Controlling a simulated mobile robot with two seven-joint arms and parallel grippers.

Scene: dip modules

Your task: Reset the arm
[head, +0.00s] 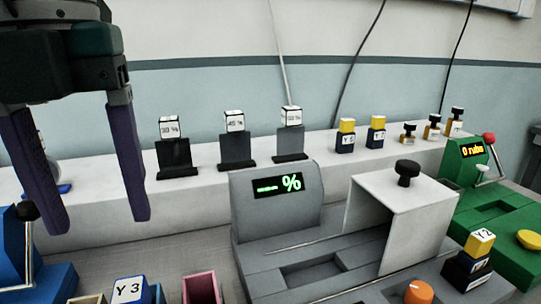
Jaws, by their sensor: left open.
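My left gripper (90,192) hangs at the upper left, large and close to the camera. Its two dark purple fingers point down and stand wide apart. My right gripper is not in the head view.
A grey machine with a green % display (278,185) and white cover (405,205) fills the middle. A green machine (490,210) stands right, a blue one (45,280) lower left. Labelled blocks line the white ledge (200,200). A Y3 block (128,290) and pink box (202,288) are in front.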

